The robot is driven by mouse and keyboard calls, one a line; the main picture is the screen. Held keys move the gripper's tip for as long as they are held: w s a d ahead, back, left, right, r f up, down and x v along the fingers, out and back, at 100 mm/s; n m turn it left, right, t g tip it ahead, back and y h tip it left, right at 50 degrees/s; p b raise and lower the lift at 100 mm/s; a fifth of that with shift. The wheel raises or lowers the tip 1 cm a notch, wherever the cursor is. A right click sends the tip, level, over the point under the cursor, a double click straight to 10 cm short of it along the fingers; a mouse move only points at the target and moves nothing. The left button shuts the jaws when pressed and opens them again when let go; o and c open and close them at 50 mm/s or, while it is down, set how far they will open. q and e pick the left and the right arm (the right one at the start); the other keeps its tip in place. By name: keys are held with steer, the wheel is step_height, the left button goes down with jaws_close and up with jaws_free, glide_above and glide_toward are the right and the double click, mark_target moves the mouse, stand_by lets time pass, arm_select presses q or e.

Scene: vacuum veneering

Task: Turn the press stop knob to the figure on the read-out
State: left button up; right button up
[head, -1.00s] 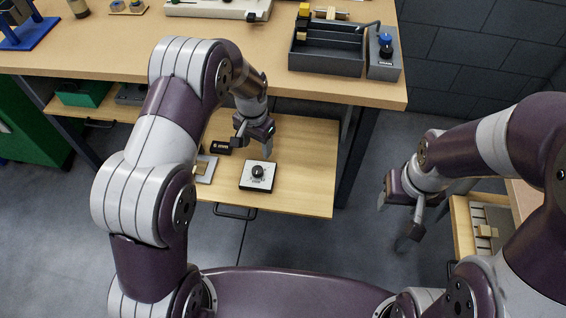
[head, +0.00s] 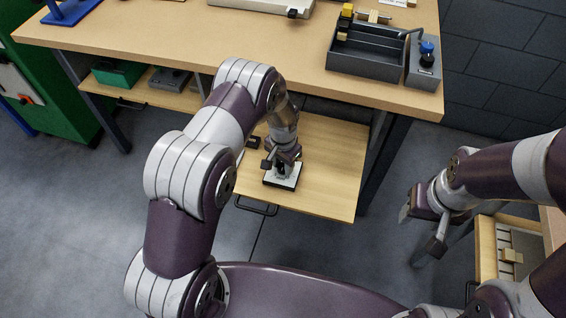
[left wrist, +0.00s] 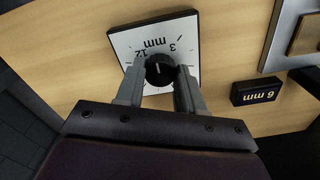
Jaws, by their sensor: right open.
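The press stop knob (left wrist: 159,72) is black and round with a light pointer mark, on a square white dial plate (left wrist: 182,32) with a black edge. The figures 3 and 12 and the word mm show upside down in the left wrist view. The pointer mark faces the mm side. The black read-out (left wrist: 256,93) beside the plate shows 6 mm. My left gripper (left wrist: 159,80) has one finger on each side of the knob; whether both touch it I cannot tell. In the head view my left gripper (head: 281,165) hides the knob. My right gripper (head: 421,228) is open and empty.
The plate and read-out sit on a pulled-out wooden shelf (head: 330,180) under the workbench (head: 200,60). A grey metal plate (left wrist: 283,35) lies beside the read-out. The bench carries a dark tray (head: 368,60) and a control box (head: 424,72) with a blue knob.

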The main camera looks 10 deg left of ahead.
arm_select(q)
steer(key=shift+n, duration=0.3)
steer(key=shift+c, duration=0.3)
steer(key=n, duration=0.3)
steer(key=shift+r+p, duration=0.1)
steer(key=shift+p, duration=0.2)
steer(key=n, duration=0.9)
steer(key=shift+n+p, duration=0.4)
steer(key=n, duration=0.4)
steer(key=shift+n, duration=0.3)
steer(key=o, duration=1)
steer(key=shift+o, duration=0.2)
